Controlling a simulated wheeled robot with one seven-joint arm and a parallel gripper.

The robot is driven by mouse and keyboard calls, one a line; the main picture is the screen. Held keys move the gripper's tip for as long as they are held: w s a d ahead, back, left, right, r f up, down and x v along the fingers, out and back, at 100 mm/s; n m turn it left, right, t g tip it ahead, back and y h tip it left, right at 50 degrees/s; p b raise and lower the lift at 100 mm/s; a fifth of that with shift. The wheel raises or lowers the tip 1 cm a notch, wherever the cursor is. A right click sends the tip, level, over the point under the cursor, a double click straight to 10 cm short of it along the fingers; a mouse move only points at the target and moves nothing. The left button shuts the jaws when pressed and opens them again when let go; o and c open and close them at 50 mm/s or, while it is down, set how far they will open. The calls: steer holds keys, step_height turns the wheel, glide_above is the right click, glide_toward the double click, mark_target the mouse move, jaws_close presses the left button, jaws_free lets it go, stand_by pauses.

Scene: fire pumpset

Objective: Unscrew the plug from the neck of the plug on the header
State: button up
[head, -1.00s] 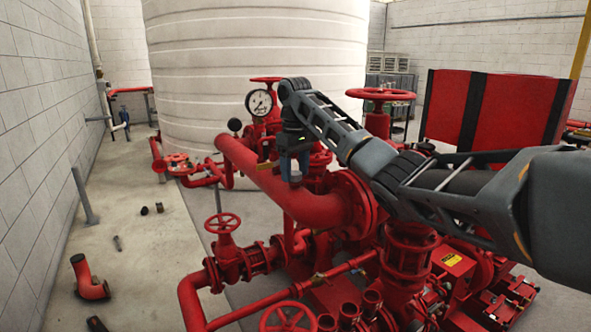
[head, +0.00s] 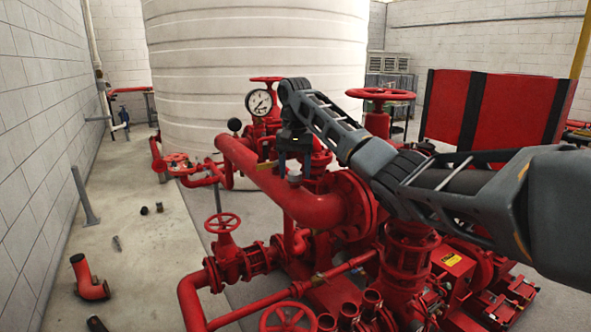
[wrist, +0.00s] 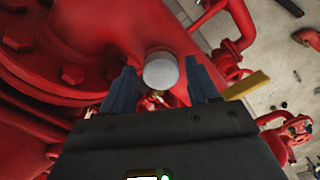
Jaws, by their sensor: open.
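The plug (wrist: 161,70) is a pale grey round cap, in the middle of the wrist view. In the head view it is a small light spot (head: 294,176) on top of the thick red header pipe (head: 262,178). A little brass shows just below it in the wrist view; the neck is mostly hidden. My gripper (wrist: 160,67) is open, with one dark blue finger on each side of the plug and gaps visible. In the head view my gripper (head: 294,168) points down over the header. I cannot tell whether the fingertips are level with the plug.
A pressure gauge (head: 259,102) and red valve handwheel (head: 379,94) stand near my arm. A yellow lever (wrist: 248,85) lies right of the fingers in the wrist view. A red elbow pipe (head: 90,278) and small parts lie on the floor at left. A white tank (head: 255,60) stands behind.

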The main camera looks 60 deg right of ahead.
steer(key=m, duration=0.7)
stand_by(0.6)
steer(key=c, duration=1)
steer(key=n, duration=0.4)
steer(key=shift+n, duration=0.3)
steer(key=n, duration=0.3)
steer(key=shift+n, duration=0.7)
